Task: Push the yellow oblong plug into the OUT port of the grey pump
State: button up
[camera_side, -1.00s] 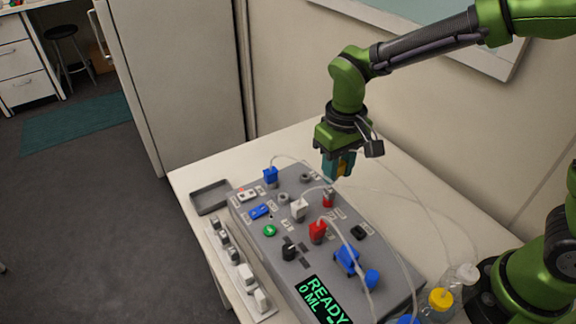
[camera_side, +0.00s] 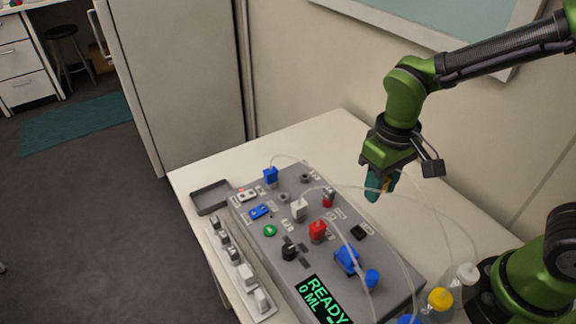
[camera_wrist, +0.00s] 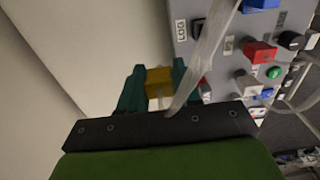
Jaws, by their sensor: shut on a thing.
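My gripper (camera_side: 378,189) is shut on the yellow plug (camera_wrist: 159,82). In the wrist view the plug sits between the teal fingers (camera_wrist: 156,88). In the side view the fingers mostly hide it. The gripper is above the table, just beyond the right edge of the grey pump (camera_side: 262,228), which also shows at the right of the wrist view (camera_wrist: 222,68). On the pump's far part are round grey sockets, one (camera_side: 306,178) near the back and one (camera_side: 283,198) further forward. The port labels are too small to read in the side view, so I cannot tell which is OUT.
Blue (camera_side: 270,175), white (camera_side: 299,208) and red (camera_side: 318,231) plugs stand on the pump. Pale tubes arch over its right side; one (camera_wrist: 203,55) crosses close beside the plug in the wrist view. A grey tray (camera_side: 210,196) and capped bottles (camera_side: 440,300) stand nearby.

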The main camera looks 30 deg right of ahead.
jog(key=shift+w, duration=0.15)
jog(key=r, duration=0.1)
send_over(284, 201)
jog(key=shift+w+d+r, duration=0.15)
jog(key=shift+w+d, duration=0.2)
jog(key=shift+w+a+f, duration=0.1)
jog(key=shift+f, duration=2.05)
jog(key=shift+f, duration=1.05)
jog(key=o, duration=1.1)
jog(key=shift+o, duration=0.2)
jog(key=shift+r, duration=0.15)
